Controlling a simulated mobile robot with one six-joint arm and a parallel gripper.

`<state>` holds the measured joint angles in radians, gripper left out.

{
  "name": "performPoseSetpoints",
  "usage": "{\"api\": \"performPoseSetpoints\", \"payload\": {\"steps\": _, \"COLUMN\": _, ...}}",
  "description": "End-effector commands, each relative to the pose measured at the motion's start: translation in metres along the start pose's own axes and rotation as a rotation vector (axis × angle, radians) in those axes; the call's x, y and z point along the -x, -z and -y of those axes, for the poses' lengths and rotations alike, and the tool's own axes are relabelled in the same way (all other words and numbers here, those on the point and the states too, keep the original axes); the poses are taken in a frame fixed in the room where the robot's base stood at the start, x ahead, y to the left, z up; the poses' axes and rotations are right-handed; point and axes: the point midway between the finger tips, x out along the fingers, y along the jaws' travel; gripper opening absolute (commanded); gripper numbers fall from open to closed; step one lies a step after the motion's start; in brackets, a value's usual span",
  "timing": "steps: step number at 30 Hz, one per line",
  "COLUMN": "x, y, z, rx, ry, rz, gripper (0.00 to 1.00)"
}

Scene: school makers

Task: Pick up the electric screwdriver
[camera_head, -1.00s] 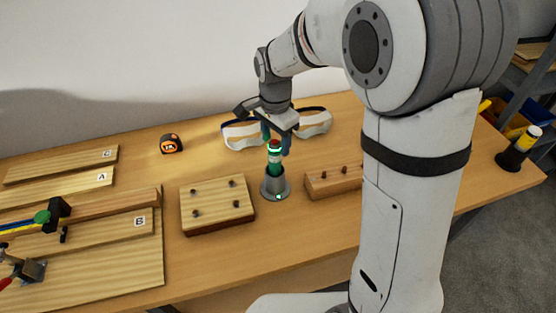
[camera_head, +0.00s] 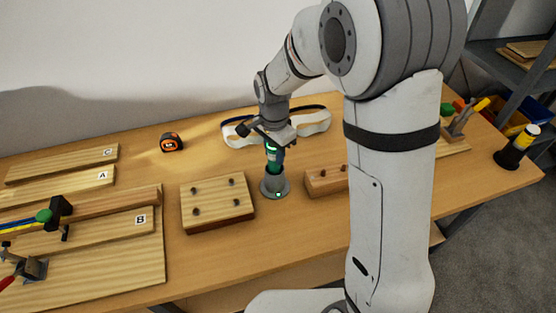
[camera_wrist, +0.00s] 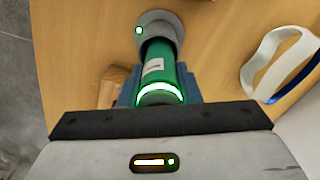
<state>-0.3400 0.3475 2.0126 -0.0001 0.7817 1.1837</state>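The electric screwdriver (camera_head: 273,168) is green and stands upright in a round grey holder (camera_head: 275,187) on the table. My gripper (camera_head: 274,157) is lowered over its upper part from above. In the wrist view the green screwdriver body (camera_wrist: 167,67) lies between the blue fingers of my gripper (camera_wrist: 161,95), with a glowing ring near its top. The fingers are right beside the body on both sides. I cannot tell whether they press on it. The top end is hidden by my gripper.
A wooden block with pegs (camera_head: 217,203) stands left of the holder, and another wooden block (camera_head: 325,181) stands close on the right. Safety goggles (camera_head: 312,124) lie behind. A tape measure (camera_head: 171,142) sits further left, with labelled boards (camera_head: 92,182) beyond.

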Motion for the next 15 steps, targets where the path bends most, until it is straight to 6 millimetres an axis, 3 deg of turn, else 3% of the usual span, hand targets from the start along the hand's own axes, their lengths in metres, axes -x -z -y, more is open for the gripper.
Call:
{"api": "performPoseSetpoints", "payload": {"steps": 10, "x": 0.0003, "y": -0.0003, "z": 0.0004, "rx": 0.001, "ry": 0.001, "rz": 0.0, "gripper": 0.0}}
{"api": "performPoseSetpoints", "payload": {"steps": 15, "x": 0.0008, "y": -0.0003, "z": 0.0008, "rx": 0.001, "ry": 0.002, "rz": -0.001, "gripper": 0.0}}
